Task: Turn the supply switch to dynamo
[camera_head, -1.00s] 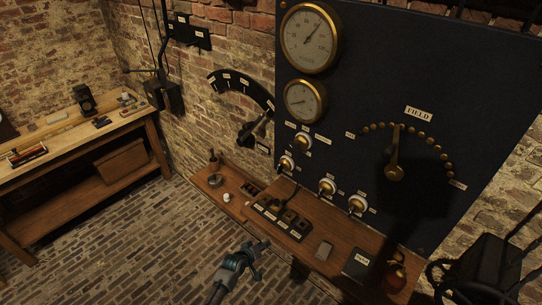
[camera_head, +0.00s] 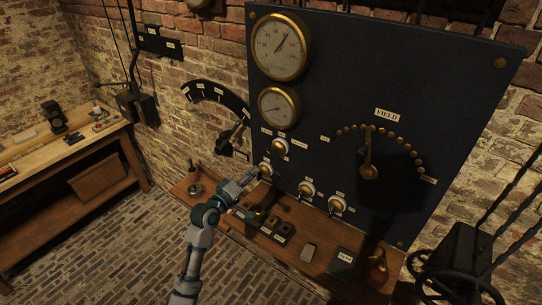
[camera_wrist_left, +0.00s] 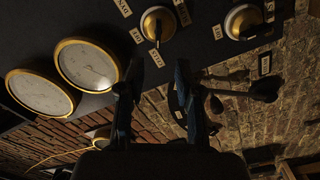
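The knob I take for the supply switch (camera_head: 280,146) is a round, pale knob in a brass ring on the dark panel (camera_head: 330,90), below the small gauge, with small labels around it. My right gripper is not in view.
Two more knobs (camera_head: 306,188) (camera_head: 337,204) sit lower right. A wooden shelf (camera_head: 310,265) under the panel holds dark boxes. A lever with a curved scale (camera_head: 215,95) is on the brick wall to the left. Two brass gauges (camera_head: 281,46) (camera_head: 279,107) are above.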

